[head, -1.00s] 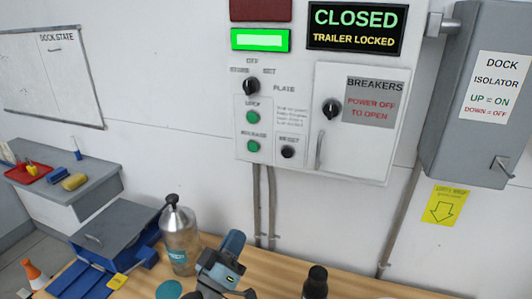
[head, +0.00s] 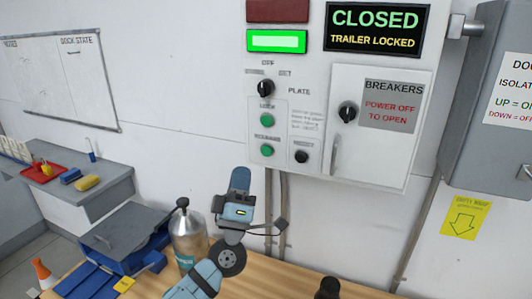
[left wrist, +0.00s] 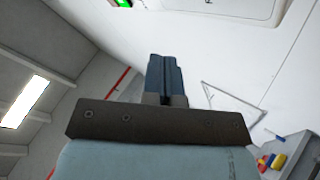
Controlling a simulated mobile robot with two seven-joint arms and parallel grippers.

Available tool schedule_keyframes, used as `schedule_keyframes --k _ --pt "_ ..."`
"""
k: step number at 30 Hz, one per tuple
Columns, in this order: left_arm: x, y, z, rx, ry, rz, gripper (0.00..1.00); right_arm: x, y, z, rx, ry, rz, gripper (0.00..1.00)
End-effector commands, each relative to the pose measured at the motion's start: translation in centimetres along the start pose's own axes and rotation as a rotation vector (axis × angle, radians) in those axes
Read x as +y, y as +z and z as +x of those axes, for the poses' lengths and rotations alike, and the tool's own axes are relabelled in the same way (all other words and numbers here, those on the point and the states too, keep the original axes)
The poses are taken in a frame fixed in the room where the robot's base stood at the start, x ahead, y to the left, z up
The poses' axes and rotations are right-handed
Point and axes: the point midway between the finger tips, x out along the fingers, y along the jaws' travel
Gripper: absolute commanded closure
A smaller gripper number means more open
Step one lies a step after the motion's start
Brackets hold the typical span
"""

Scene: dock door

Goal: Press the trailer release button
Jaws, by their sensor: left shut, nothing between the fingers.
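The green release button (head: 267,150) is on the grey control panel (head: 290,185), below a second green button (head: 267,119) and left of a black knob (head: 301,157). Its label is blurred. My left gripper (head: 240,176) is shut and empty, with its fingers pointing up. In the head view its tips lie just below and left of the release button, apart from it. In the left wrist view the shut fingers (left wrist: 163,72) have nothing between them. The sign (head: 376,27) reads CLOSED, TRAILER LOCKED. My right gripper is not in view.
A metal bottle (head: 188,240) and a blue toolbox (head: 125,240) stand on the wooden bench (head: 265,280) below the panel. A dark bottle-like object (head: 327,289) is at the bottom edge. The grey isolator box (head: 475,120) is at the right.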

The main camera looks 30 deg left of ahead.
Motion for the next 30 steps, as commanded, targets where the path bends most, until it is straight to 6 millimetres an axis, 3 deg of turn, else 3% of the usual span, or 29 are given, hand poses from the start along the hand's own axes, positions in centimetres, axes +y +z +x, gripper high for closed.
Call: schedule_keyframes --k 15,30 --pt "-3.4 3.4 4.7 0.002 0.001 0.001 1.00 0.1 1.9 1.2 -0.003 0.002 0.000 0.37" --pt "-4.1 4.2 5.7 0.000 0.001 0.000 1.00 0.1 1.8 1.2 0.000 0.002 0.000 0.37"
